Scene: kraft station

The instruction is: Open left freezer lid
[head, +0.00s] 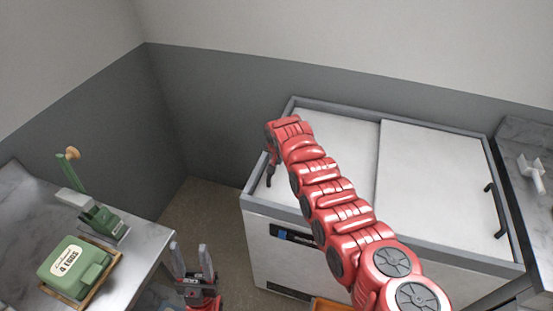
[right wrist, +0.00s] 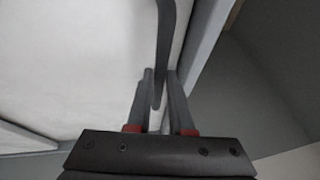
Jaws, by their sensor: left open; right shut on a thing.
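The white chest freezer (head: 262,245) stands at the centre right in the head view. Its left lid (head: 345,140) is a flat white panel lying in the grey frame, beside the right lid (head: 440,165). My right arm reaches across the left lid. My right gripper (head: 270,165) is at the lid's left edge, partly hidden by my wrist. In the right wrist view, the dark left lid handle (right wrist: 163,50) runs down between the fingers of the right gripper (right wrist: 162,98), which is shut on it. My left gripper (head: 193,260) is open and empty, low, left of the freezer.
Another counter (head: 525,135) adjoins the freezer at the right. The right lid has a dark handle (head: 494,210). A grey wall is behind.

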